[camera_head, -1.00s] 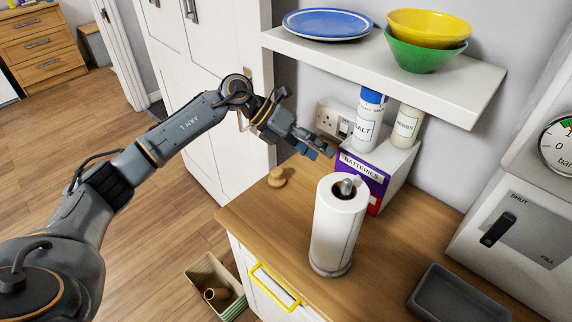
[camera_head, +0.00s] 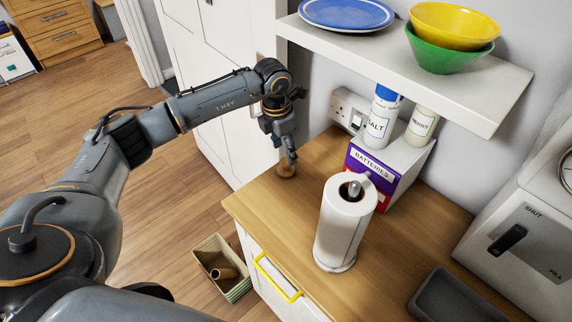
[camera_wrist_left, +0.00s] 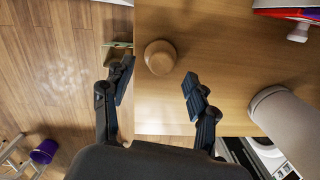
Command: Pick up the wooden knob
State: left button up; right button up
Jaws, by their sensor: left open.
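The wooden knob (camera_head: 286,169) stands on the wooden counter (camera_head: 262,202) near its left end, partly hidden by my gripper in the head view. In the left wrist view the round knob (camera_wrist_left: 160,57) lies between and a little beyond the two fingertips. My left gripper (camera_head: 290,155) points down just above the knob; in the left wrist view its fingers (camera_wrist_left: 157,80) are spread apart with nothing between them touching. My right gripper does not show.
A paper towel roll (camera_head: 345,225) stands on the counter to the right of the knob. The batteries box (camera_head: 370,178) is behind it, under a shelf (camera_head: 440,82) with a plate and bowls. A bin (camera_head: 222,266) sits on the floor below.

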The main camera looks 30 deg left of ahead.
aim_at(285, 161)
pick_arm(q)
jog(key=shift+f+p, duration=0.3)
jog(key=shift+f, duration=0.05)
jog(key=f+p, duration=0.1)
jog(key=f, duration=0.2)
jog(key=shift+d+f+p, duration=0.2)
jog(key=shift+f+p, duration=0.1)
jog(key=shift+p, duration=0.05)
jog(key=shift+w+f, duration=0.15)
jog(key=shift+f, duration=0.3)
jog(key=c, duration=1.1)
